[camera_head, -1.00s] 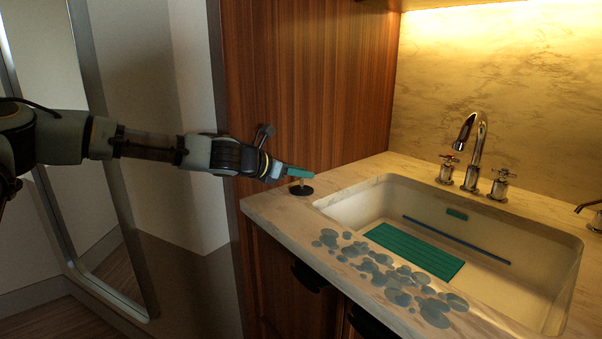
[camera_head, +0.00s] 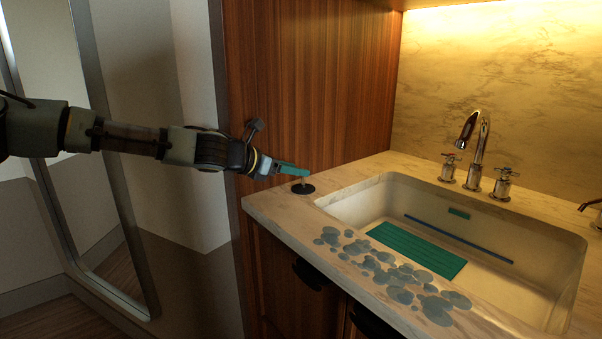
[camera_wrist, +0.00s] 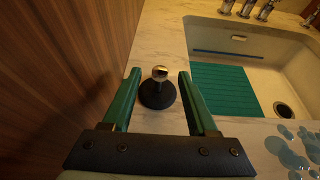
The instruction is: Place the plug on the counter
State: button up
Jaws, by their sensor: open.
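The plug (camera_head: 303,188) has a black round base and a short metal knob. It stands upright on the marble counter (camera_head: 268,206), at the counter's left end beside the wood panel. My gripper (camera_head: 294,170) is at the plug from the left, with its green fingers near the knob. In the wrist view the plug (camera_wrist: 158,90) lies between the two spread fingertips of my gripper (camera_wrist: 158,76). The fingers are open, with a gap on each side of the knob.
The sink (camera_head: 400,205) is right of the plug and holds a green ribbed mat (camera_head: 418,250) and a blue strip (camera_head: 460,238). Its drain (camera_wrist: 283,110) is uncovered. Blue-grey flat patches (camera_head: 385,275) cover the front counter edge. A faucet (camera_head: 474,150) stands behind.

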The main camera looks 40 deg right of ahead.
jog(key=v, duration=0.8)
jog(key=shift+a+b, duration=0.25)
jog(key=shift+b, duration=0.1)
jog(key=shift+r, duration=0.1)
